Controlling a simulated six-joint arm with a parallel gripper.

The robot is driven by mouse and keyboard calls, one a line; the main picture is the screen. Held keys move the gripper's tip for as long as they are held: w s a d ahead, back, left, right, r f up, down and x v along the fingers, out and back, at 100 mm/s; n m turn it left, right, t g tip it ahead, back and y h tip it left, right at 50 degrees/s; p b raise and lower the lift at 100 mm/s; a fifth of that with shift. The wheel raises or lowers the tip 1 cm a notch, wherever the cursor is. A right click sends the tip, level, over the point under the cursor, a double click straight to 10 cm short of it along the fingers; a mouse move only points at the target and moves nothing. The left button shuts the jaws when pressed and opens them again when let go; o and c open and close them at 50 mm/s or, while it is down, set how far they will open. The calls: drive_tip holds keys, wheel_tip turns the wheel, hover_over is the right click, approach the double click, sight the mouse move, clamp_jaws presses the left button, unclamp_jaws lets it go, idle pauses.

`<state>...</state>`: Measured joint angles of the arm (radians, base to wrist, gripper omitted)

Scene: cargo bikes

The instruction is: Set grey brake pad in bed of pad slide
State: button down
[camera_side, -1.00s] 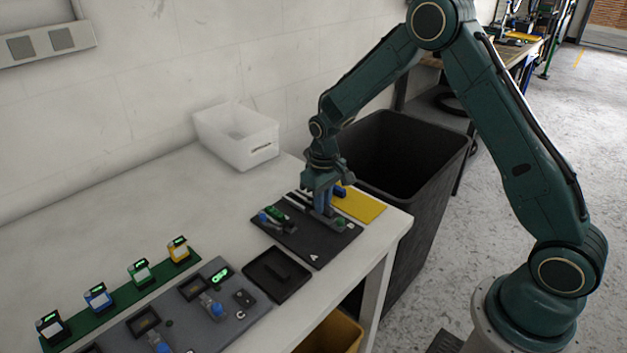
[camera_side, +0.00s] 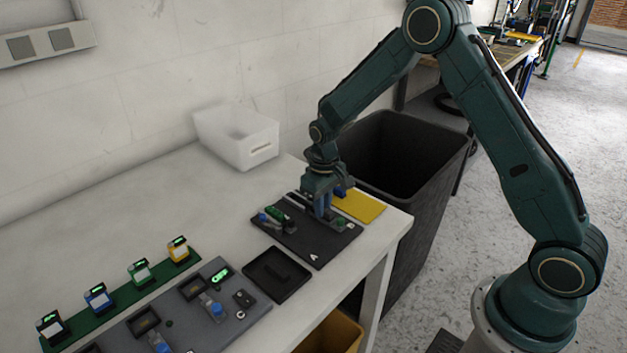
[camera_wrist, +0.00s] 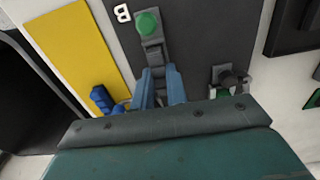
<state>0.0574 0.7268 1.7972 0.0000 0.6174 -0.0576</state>
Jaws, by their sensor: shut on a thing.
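The pad slide (camera_wrist: 152,45) is a grey channel with a green round knob at one end, fixed on a dark base plate (camera_side: 290,238). My gripper (camera_side: 323,212) is down over this slide. In the wrist view its two blue fingers (camera_wrist: 158,78) stand on either side of the channel, close together. They are shut on a small grey piece, which I take for the grey brake pad; fingers and wrist hide most of it. I cannot tell whether it touches the slide's bed.
A yellow plate (camera_side: 362,207) and a blue part (camera_wrist: 101,98) lie close beside the slide. A second fixture (camera_wrist: 228,82) stands on the other side. A shallow black tray (camera_side: 262,284), a white bin (camera_side: 262,150) and a large black bin (camera_side: 440,165) are nearby.

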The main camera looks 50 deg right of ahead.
drive_tip(key=shift+f, duration=0.35)
idle(0.5)
drive_tip(key=c, duration=1.3)
unclamp_jaws()
wheel_tip(320, 180, up, 14)
drive_tip(key=shift+f, duration=0.1)
